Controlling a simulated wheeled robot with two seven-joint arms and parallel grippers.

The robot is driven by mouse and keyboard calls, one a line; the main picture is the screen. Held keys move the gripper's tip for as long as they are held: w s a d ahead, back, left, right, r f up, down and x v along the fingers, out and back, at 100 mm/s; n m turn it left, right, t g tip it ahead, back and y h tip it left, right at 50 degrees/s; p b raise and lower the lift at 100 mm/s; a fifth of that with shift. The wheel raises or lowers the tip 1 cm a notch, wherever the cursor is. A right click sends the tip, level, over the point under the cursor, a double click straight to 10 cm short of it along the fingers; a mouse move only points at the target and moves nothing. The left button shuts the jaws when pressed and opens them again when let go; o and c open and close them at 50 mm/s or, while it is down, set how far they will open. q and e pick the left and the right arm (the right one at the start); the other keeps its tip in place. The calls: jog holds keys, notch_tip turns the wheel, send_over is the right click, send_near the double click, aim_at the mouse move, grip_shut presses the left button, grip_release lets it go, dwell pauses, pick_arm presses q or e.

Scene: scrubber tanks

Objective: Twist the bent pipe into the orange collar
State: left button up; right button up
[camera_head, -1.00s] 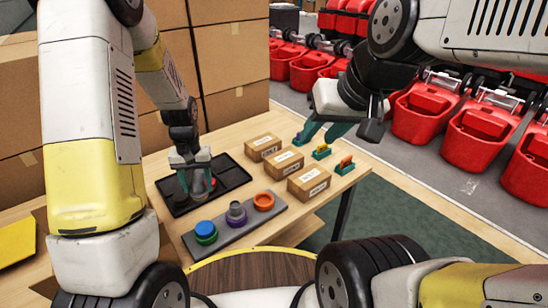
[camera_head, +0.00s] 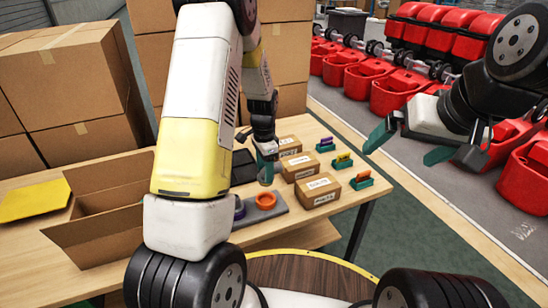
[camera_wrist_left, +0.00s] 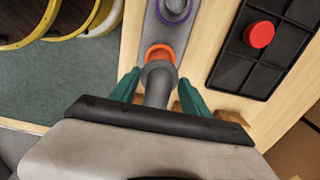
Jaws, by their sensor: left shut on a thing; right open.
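My left gripper (camera_head: 267,152) is shut on the grey bent pipe (camera_head: 266,177). The pipe hangs below the fingers, just above and behind the orange collar (camera_head: 266,201); I cannot tell whether they touch. In the left wrist view the pipe (camera_wrist_left: 158,88) lies between the teal fingers of the left gripper (camera_wrist_left: 158,92). Its rounded end overlaps the near edge of the orange collar (camera_wrist_left: 160,49), which stays partly hidden. The collar sits on a grey base strip (camera_head: 262,222). My right gripper (camera_head: 412,145) is open and empty, to the right of the table.
A purple ring (camera_wrist_left: 175,7) stands beside the orange collar on the strip. A black tray (camera_wrist_left: 232,67) with a red round piece (camera_wrist_left: 259,34) lies beside it. Labelled cardboard boxes (camera_head: 317,190) and small teal holders (camera_head: 361,181) stand right of the collar. An open carton (camera_head: 100,222) is at left.

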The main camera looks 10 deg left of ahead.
aim_at(265, 185)
pick_arm(q)
jog(key=shift+a+f, duration=0.1)
jog(key=shift+f, duration=2.85)
jog(key=shift+f, duration=0.4)
jog(key=shift+f, duration=0.25)
jog(key=shift+f, duration=0.8)
dwell(0.3)
jog(key=shift+m, duration=0.8)
jog(key=shift+m, duration=0.8)
